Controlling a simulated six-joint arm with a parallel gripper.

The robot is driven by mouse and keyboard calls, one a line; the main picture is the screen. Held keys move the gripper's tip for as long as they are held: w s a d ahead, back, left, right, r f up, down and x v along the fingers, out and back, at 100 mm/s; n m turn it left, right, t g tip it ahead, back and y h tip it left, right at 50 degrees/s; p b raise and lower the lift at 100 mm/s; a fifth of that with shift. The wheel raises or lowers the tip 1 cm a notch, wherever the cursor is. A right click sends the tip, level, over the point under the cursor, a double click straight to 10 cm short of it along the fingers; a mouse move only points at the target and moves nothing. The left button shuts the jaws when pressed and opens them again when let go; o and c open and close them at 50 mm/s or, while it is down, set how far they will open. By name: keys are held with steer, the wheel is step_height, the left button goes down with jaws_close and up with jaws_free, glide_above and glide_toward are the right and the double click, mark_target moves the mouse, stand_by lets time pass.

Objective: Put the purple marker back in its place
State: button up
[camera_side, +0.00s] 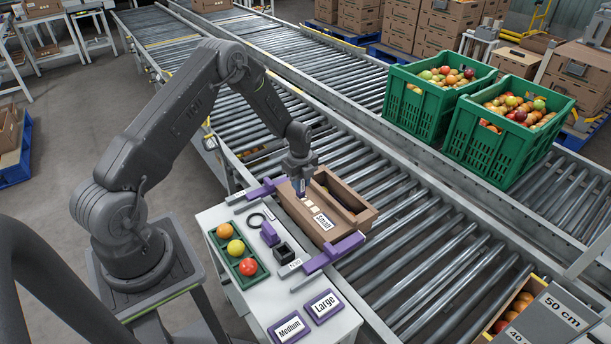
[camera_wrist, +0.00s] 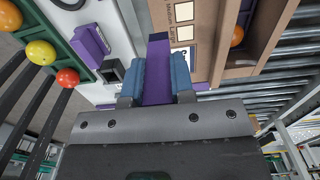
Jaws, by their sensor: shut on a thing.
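The purple marker (camera_wrist: 158,85) is between the two blue fingers of my gripper (camera_wrist: 157,66) in the wrist view, and its far end sticks out past the fingertips. In the side view my gripper (camera_side: 301,187) is above the left end of a cardboard box (camera_side: 330,228). The marker is mostly hidden there, and I cannot tell whether its tip touches the box. A small black square holder (camera_side: 285,254) stands on the white table, in front and to the left of the box. It also shows in the wrist view (camera_wrist: 111,73), left of the fingers.
A purple block (camera_side: 269,233), a black ring (camera_side: 256,219) and a green tray (camera_side: 230,247) with several tomatoes are on the white table. Purple guides (camera_side: 335,252) flank the box. Signs reading Large (camera_side: 323,306) and Medium (camera_side: 288,328) are at the table's front.

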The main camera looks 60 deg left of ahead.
steer(key=s+d, duration=1.1)
steer(key=s, duration=0.2)
steer(key=shift+s+a+f, duration=0.1)
steer(key=shift+s+f, duration=0.05)
steer(key=shift+f, duration=1.05)
steer(key=shift+s+a+f, duration=0.1)
steer(key=shift+f, duration=1.05)
steer(key=shift+f, duration=1.8)
steer(key=o, duration=1)
steer(key=shift+c, duration=0.2)
steer(key=c, duration=0.3)
steer(key=shift+r, duration=0.15)
steer(key=shift+r, duration=3.4)
